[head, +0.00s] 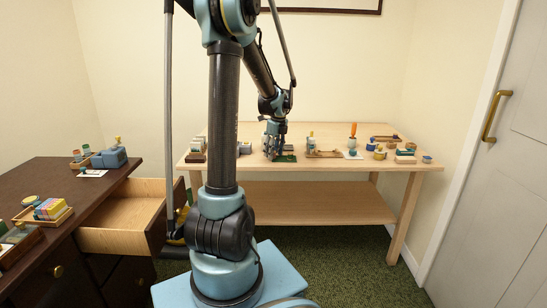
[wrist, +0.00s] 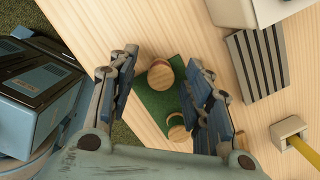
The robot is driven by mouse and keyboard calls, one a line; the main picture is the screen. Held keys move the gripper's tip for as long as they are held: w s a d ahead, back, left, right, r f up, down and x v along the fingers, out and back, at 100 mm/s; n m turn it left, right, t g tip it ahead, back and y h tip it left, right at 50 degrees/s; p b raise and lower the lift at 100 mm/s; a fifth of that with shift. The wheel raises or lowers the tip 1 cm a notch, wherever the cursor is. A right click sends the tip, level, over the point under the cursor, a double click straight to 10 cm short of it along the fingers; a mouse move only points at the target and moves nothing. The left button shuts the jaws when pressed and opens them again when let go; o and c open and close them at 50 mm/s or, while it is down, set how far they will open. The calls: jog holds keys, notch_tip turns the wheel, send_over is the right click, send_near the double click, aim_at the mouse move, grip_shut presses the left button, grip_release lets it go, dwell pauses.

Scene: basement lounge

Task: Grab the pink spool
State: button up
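I cannot pick out any pink in either view. In the wrist view, a spool with a pale round wooden end (wrist: 160,76) stands on a green mat (wrist: 155,104), seen between my fingers. A second wooden-ended piece (wrist: 178,127) is on the mat nearer the palm, partly hidden by the right finger; its colour is unclear. My gripper (wrist: 159,66) is open, with one finger on each side of the first spool and no visible contact. In the head view my gripper (head: 275,148) is low over the green mat (head: 287,158) on the light wooden table (head: 330,172).
Small items crowd the table: a grey slotted block (wrist: 257,62) by the right finger, a wooden tray (head: 322,154), and a cup with an orange-handled tool (head: 352,140). A dark desk (head: 75,190) with an open drawer (head: 125,213) stands left; a door (head: 490,170) is right.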

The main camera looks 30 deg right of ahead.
jog(key=c, duration=0.7)
jog(key=shift+r, duration=0.15)
